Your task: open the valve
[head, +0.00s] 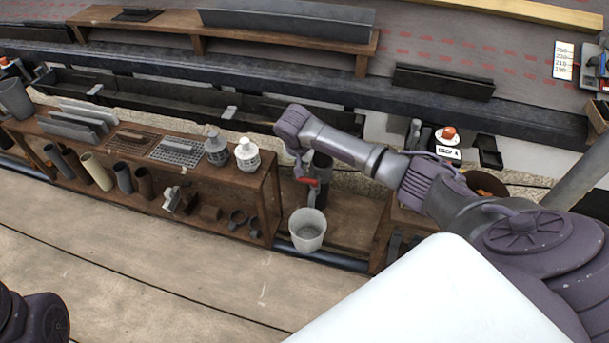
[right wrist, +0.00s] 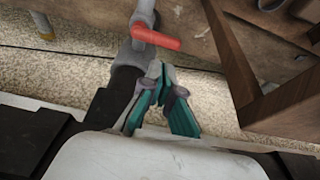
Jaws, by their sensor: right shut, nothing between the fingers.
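The valve has a red lever (right wrist: 155,37) on a grey pipe fitting (right wrist: 143,14), seen at the top of the right wrist view. In the head view the small red lever (head: 310,182) shows above a pale bucket (head: 307,230). My right gripper (right wrist: 161,72) has teal fingers that come together at the tips, with nothing between them. In the right wrist view its tips are just below the lever, apart from it in the picture; the depth gap is hard to tell. In the head view the gripper is small and partly hidden by my wrist. My left gripper is out of view.
A wooden shelf (head: 270,190) with pipes, grates and vent caps stands left of the valve. Dark gutters (head: 180,95) run behind. A wooden box frame (right wrist: 240,80) stands right of the fingers in the wrist view. The plank floor (head: 130,265) in front is clear.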

